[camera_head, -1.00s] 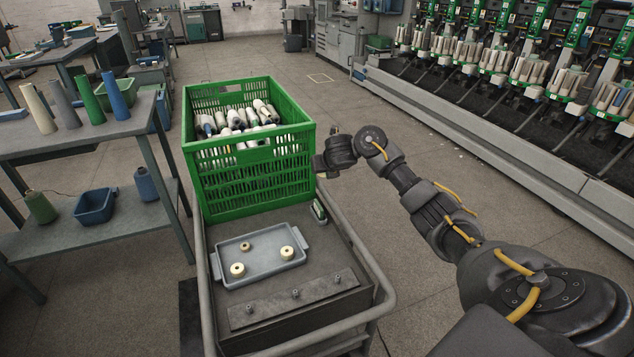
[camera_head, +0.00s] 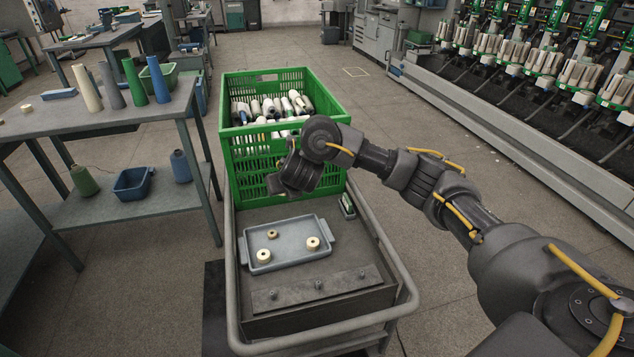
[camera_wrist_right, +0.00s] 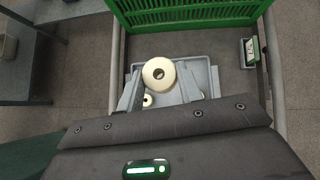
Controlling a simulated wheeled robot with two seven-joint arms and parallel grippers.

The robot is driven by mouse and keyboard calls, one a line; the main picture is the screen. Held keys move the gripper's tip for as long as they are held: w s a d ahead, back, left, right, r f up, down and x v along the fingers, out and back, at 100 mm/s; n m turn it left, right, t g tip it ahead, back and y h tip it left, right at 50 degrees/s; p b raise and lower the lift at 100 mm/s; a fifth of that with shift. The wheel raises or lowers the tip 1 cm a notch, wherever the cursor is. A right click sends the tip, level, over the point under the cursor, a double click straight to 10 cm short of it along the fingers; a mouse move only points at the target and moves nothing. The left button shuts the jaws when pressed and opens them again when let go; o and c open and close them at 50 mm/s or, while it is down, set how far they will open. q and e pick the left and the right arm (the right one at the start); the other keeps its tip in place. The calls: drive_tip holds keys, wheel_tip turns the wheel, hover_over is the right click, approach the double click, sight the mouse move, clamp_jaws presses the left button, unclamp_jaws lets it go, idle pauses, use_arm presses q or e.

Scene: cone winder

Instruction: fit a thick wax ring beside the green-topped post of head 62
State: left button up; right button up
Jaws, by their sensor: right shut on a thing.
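My right gripper (camera_head: 288,184) hangs above the cart in front of the green crate. In the right wrist view its two fingers are shut on a cream wax ring (camera_wrist_right: 159,73) with a dark centre hole; its thickness cannot be judged. Below, the grey-blue tray (camera_head: 288,258) holds three cream rings: front left (camera_head: 263,256), back (camera_head: 272,234) and right (camera_head: 313,243). The winder heads (camera_head: 540,60) stand far off at the right. Their numbers are too small to read, and I cannot pick out head 62 or its green-topped post. My left gripper is out of view.
The green crate (camera_head: 262,165) of bobbins stands at the cart's back. A plate with three pegs (camera_head: 318,288) lies at its front, inside the cart rail (camera_head: 408,290). A table (camera_head: 60,125) with cones stands left. Open floor (camera_head: 440,180) lies between cart and winder.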

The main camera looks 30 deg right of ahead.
drive_tip(key=s+a+r+n+g+y, duration=0.1)
drive_tip(key=s+a+r+n+y, duration=0.5)
drive_tip(key=s+a, duration=0.5)
drive_tip(key=s+a+n+g+y, duration=0.2)
drive_tip(key=s+a+n, duration=0.3)
drive_tip(key=s, duration=0.6)
drive_tip(key=shift+a+n+g, duration=0.4)
drive_tip(key=shift+a, duration=0.5)
